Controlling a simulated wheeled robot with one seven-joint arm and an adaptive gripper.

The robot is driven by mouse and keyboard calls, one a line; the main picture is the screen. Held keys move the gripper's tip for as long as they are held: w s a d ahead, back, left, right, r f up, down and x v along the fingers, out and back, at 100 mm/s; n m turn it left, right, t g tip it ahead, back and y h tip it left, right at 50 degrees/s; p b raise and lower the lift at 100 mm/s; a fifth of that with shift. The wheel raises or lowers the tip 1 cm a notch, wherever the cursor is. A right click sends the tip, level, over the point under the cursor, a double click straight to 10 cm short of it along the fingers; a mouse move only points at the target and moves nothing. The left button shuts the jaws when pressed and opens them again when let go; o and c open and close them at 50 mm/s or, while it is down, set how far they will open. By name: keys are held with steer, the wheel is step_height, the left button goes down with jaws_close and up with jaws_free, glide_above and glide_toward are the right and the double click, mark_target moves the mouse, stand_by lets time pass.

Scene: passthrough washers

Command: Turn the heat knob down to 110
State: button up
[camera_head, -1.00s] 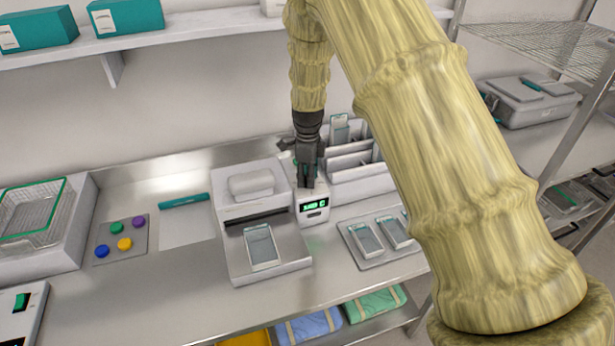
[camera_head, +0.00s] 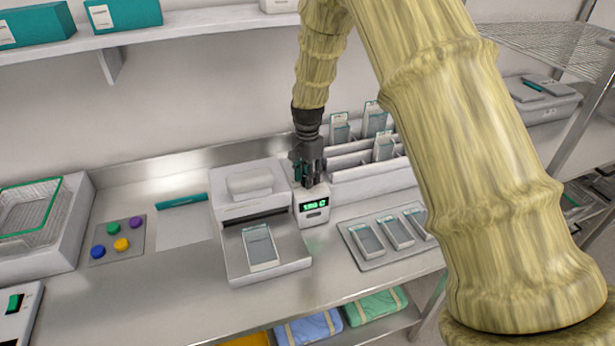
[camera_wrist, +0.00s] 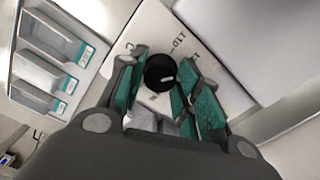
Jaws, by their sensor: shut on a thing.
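The heat knob (camera_wrist: 160,72) is a round black knob on top of a small white control box (camera_head: 313,217). The box's green lit display (camera_head: 314,205) faces front, with digits too small to read surely. My gripper (camera_head: 309,180) points down onto the box top. In the wrist view its teal-padded fingers (camera_wrist: 158,82) stand on both sides of the knob and are shut on it. The knob is hidden by the gripper in the head view. Printed lettering on the box top is only partly visible.
A white sealer-like unit (camera_head: 262,252) with a pouch on it stands left of the box. A rack of pouches (camera_head: 365,160) is behind right, and a tray (camera_head: 372,262) of pouches is at right. Coloured buttons (camera_head: 122,243) lie farther left.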

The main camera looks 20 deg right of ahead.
steer(key=n, duration=0.5)
steer(key=shift+s+f+n+b, duration=0.25)
steer(key=shift+f+n+b, duration=0.05)
steer(key=shift+f+b, duration=0.05)
steer(key=n, duration=0.4)
steer(key=shift+n, duration=0.7)
steer(key=o, duration=1.1)
steer(key=shift+w, duration=0.1)
steer(key=shift+w+r, duration=0.1)
steer(key=shift+r, duration=0.05)
steer(key=shift+r, duration=0.15)
steer(key=shift+r, duration=0.25)
step_height(320, 180, up, 11)
steer(key=shift+r, duration=0.15)
